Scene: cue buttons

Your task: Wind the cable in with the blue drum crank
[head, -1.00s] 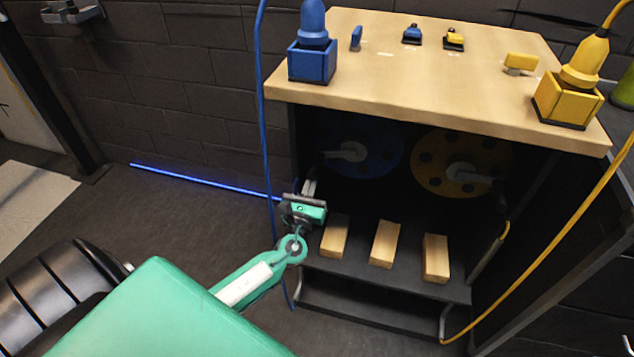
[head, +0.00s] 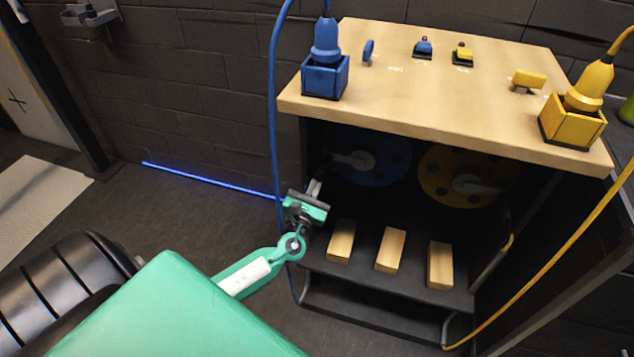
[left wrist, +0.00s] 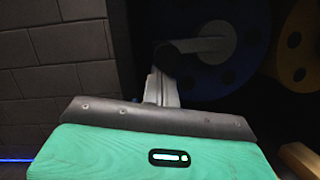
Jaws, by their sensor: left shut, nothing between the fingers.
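The blue drum (head: 374,163) sits under the bench top, on the left, in shadow. Its grey crank (head: 350,159) sticks out toward the left front. In the left wrist view the blue drum (left wrist: 227,70) and its crank (left wrist: 205,45) are ahead of the fingers. My left gripper (head: 315,188) is shut and empty, just below and left of the crank, apart from it in the head view. In the left wrist view my left gripper (left wrist: 162,88) points at the crank's near end; whether they touch cannot be told. The blue cable (head: 273,110) hangs at the bench's left side. My right gripper is not in view.
A yellow drum (head: 446,177) with its own crank is beside the blue one. Several wooden blocks (head: 391,250) lie on the lower shelf. Blue (head: 325,77) and yellow (head: 570,125) plug holders stand on the bench top (head: 440,100).

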